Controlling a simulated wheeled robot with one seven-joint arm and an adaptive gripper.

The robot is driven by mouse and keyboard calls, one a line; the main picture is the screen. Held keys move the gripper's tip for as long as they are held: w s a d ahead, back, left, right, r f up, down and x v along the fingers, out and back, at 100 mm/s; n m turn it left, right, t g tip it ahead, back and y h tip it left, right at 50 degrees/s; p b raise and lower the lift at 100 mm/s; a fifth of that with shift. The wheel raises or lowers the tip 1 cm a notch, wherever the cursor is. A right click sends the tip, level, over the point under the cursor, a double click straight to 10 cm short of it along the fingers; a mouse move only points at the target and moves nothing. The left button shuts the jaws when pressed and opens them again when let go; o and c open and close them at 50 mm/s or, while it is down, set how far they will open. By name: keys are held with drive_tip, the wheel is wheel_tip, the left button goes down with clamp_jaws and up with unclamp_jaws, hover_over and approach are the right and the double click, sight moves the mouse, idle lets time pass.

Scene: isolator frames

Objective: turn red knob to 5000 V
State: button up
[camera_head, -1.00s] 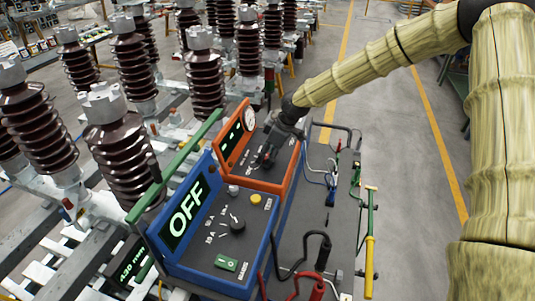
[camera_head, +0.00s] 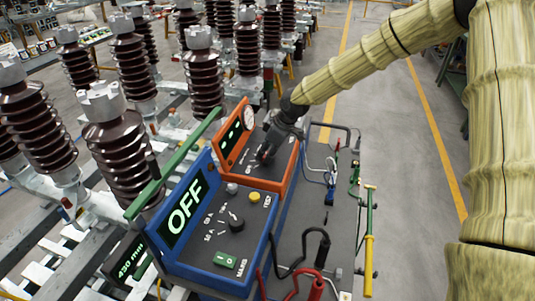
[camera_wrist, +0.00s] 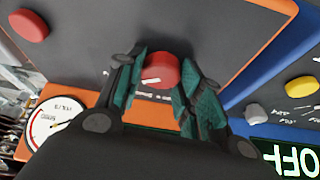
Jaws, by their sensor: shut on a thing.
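The red knob (camera_wrist: 160,68) is on the dark grey face of the orange-framed unit. A white mark shows on its side nearest the wrist camera. My gripper (camera_wrist: 163,82) is shut on it, with one green-padded finger on each side. In the head view my gripper (camera_head: 267,151) reaches down onto the orange unit (camera_head: 283,188) and hides the knob. The orange unit's display (camera_head: 232,138) shows green marks like dashes.
A second red knob or button (camera_wrist: 29,25) sits apart on the same face. A blue unit (camera_head: 210,278) with an OFF display (camera_head: 185,210) stands in front. Cables and a yellow-handled tool (camera_head: 369,262) lie to the right. Brown insulators (camera_head: 122,150) stand to the left.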

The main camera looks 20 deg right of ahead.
drive_tip(key=shift+w+r, duration=0.25)
drive_tip(key=shift+r, duration=0.05)
drive_tip(key=o, duration=0.8)
drive_tip(key=shift+c, duration=0.2)
drive_tip(key=shift+o, duration=1.2)
drive_tip(key=shift+s, duration=0.1)
drive_tip(key=shift+s+a+f, duration=0.1)
drive_tip(key=v, duration=1.2)
